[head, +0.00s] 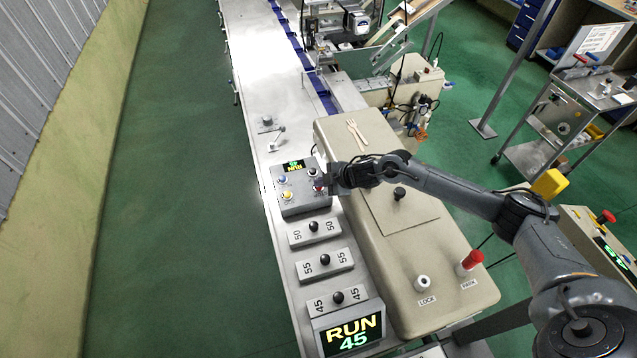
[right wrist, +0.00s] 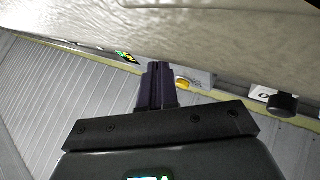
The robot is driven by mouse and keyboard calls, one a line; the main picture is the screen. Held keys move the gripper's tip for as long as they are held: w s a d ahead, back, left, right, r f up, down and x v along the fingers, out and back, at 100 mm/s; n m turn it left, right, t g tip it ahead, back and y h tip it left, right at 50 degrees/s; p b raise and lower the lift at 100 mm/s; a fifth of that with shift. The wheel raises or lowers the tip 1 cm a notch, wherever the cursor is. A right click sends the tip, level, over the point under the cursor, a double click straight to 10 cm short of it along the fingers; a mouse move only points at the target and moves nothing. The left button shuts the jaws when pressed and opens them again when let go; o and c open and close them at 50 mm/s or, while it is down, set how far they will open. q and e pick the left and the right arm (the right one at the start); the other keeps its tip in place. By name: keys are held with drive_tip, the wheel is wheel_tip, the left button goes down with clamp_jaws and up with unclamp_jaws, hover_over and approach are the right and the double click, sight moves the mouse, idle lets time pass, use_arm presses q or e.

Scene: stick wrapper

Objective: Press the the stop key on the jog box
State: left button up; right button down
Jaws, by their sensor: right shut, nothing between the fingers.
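My right gripper (head: 326,182) is shut and empty, at the box's right edge close to the red key; contact cannot be told. In the right wrist view, the shut fingers (right wrist: 158,78) point toward the box, whose yellow key (right wrist: 183,84) shows beside them. My left gripper is not in view.
Knobbed plates (head: 301,240) line the bench nearer me. Green floor is free at left.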

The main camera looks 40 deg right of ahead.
drive_tip(key=shift+s, duration=0.1)
drive_tip(key=shift+r+p, duration=0.3)
drive_tip(key=shift+p, duration=0.05)
wheel_tip(320, 180, up, 5)
drive_tip(key=p, duration=0.4)
drive_tip(key=shift+f, duration=0.15)
idle(0.5)
drive_tip(key=s+a+r+m+p, duration=0.1)
drive_tip(key=s+a+m+p, duration=0.15)
drive_tip(key=s+a, duration=0.45)
drive_tip(key=s+a+r+m+p, duration=0.1)
drive_tip(key=s+a+p, duration=0.2)
drive_tip(key=a, duration=0.9)
drive_tip(key=s+d+r+m+g+h+p, duration=0.1)
drive_tip(key=s+r+m+g+p, duration=0.1)
drive_tip(key=s, duration=0.9)
drive_tip(key=s+d+r+m+g+h+p, duration=0.1)
drive_tip(key=s+r+m, duration=0.4)
drive_tip(key=s, duration=0.6)
drive_tip(key=shift+s+d+r+g+h+p, duration=0.25)
drive_tip(key=shift+r+g+h+p, duration=0.3)
drive_tip(key=shift+g, duration=0.45)
